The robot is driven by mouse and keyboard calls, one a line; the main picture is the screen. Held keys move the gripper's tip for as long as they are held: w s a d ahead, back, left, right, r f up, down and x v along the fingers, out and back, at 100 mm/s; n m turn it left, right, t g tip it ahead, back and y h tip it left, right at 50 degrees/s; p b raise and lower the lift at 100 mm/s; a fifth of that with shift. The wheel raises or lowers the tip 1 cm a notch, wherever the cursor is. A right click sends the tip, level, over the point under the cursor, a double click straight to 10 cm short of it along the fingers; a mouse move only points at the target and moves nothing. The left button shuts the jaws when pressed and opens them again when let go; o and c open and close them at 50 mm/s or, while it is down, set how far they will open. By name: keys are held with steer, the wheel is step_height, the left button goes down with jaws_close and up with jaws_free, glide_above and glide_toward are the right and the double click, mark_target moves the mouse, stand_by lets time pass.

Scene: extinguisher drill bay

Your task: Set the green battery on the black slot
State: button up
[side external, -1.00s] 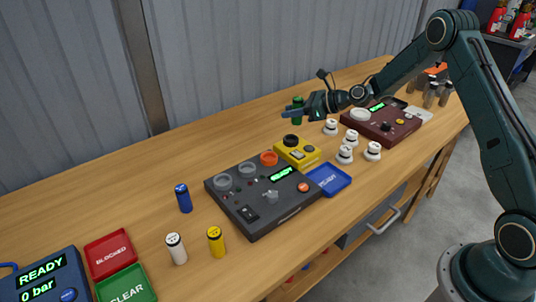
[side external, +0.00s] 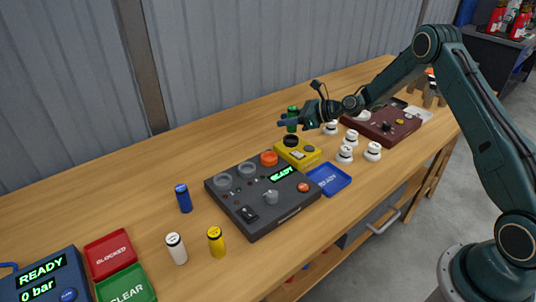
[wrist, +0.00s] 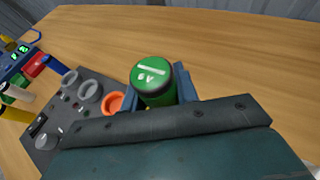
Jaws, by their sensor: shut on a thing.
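The green battery (side external: 292,112) is upright between the jaws of my gripper (side external: 289,122), which is shut on it. Its green top marked 6V fills the middle of the wrist view (wrist: 153,72), between the two blue fingers. The black slot (side external: 291,140) is a round black ring on the yellow box (side external: 298,154). In the side view the battery appears just above the slot, with a small gap in the picture. In the wrist view the battery and my gripper hide the slot.
A dark grey panel (side external: 250,222) with two grey rings and an orange ring (side external: 269,158) stands beside the yellow box. A blue tray (side external: 329,180) and several white-capped pieces (side external: 344,154) are nearby. Blue (side external: 183,198), white (side external: 176,248) and yellow (side external: 217,242) batteries stand left.

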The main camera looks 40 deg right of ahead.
mark_target(288, 130)
steer(key=shift+f, duration=1.55)
steer(key=shift+f, duration=0.6)
stand_by(0.6)
steer(key=o, duration=0.8)
steer(key=shift+d, duration=0.1)
steer(key=shift+v, duration=5.45)
